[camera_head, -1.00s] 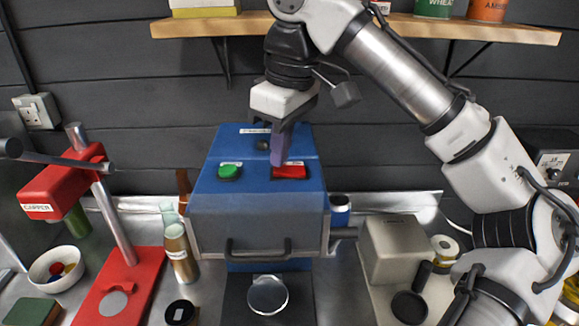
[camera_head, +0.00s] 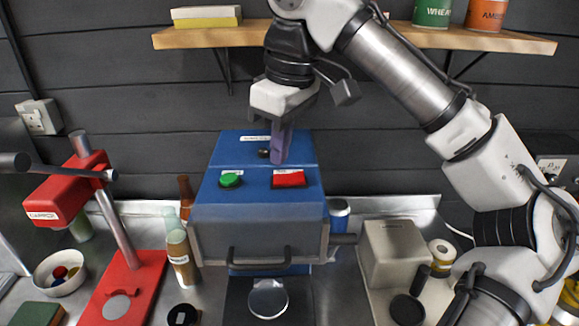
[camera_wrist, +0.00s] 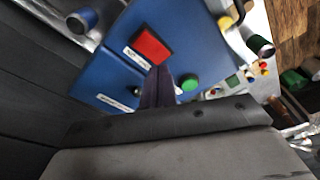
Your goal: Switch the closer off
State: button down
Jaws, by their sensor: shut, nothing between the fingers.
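The closer is a blue box (camera_head: 255,195) in the middle of the bench. Its sloped top carries a green button (camera_head: 230,180) on the left and a red button (camera_head: 289,179) on the right. My gripper (camera_head: 279,160) is shut and empty, pointing down just above and behind the red button, apart from it as far as I can see. In the wrist view the red button (camera_wrist: 151,45) and the green button (camera_wrist: 189,84) both show past the purple fingers (camera_wrist: 158,88). A small dark knob (camera_head: 264,153) sits behind the buttons, beside the fingertips.
A shelf (camera_head: 350,37) runs above, behind my arm. The red capper (camera_head: 65,197) stands left, with bottles (camera_head: 180,253) between it and the closer. A grey box (camera_head: 394,252) stands right. A grey guard with handle (camera_head: 258,242) fronts the closer.

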aim_at(281, 178)
jog(key=shift+r, duration=2.1)
